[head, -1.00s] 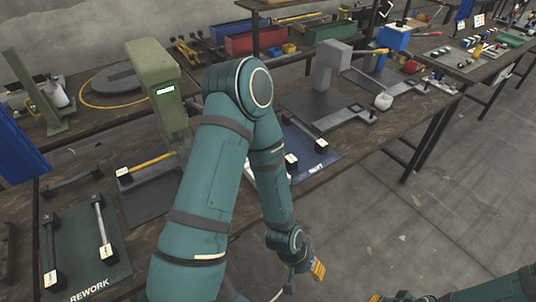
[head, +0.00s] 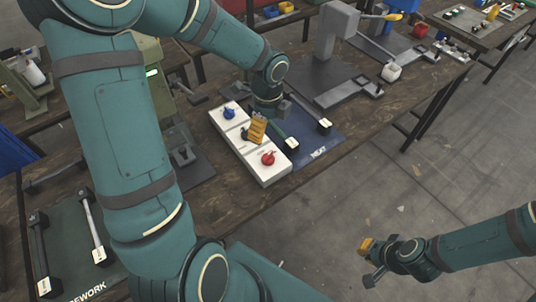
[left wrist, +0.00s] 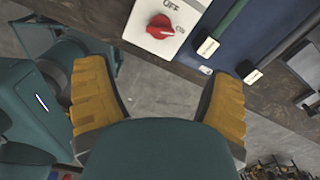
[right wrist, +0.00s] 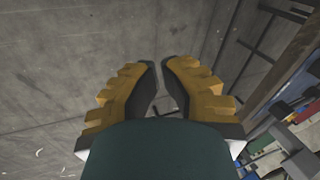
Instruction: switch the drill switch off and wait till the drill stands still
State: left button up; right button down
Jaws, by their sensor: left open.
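A white switch panel (head: 243,150) lies on the bench, with a blue knob (head: 229,113), a dark knob partly hidden behind my gripper, and a red knob (head: 268,158). My left gripper (head: 257,130) is above the panel's middle. In the left wrist view my left gripper (left wrist: 160,95) is open and empty. The red knob (left wrist: 160,27) lies beyond its fingers, with "OFF" printed beside it. The green machine (head: 158,80) with a lit display is mostly hidden by my left arm; I cannot tell whether anything on it turns. My right gripper (head: 368,260) hangs over the floor, its tips close together (right wrist: 162,75).
A blue mat (head: 312,135) with black-and-white-ended tools lies right of the panel. A grey press (head: 335,35) stands behind it.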

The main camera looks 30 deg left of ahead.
aim_at(268, 155)
pick_arm(q)
notch_tip(268, 155, down, 14)
jog(key=b, duration=0.3)
jog(key=shift+r, duration=0.25)
jog(key=c, duration=1.2)
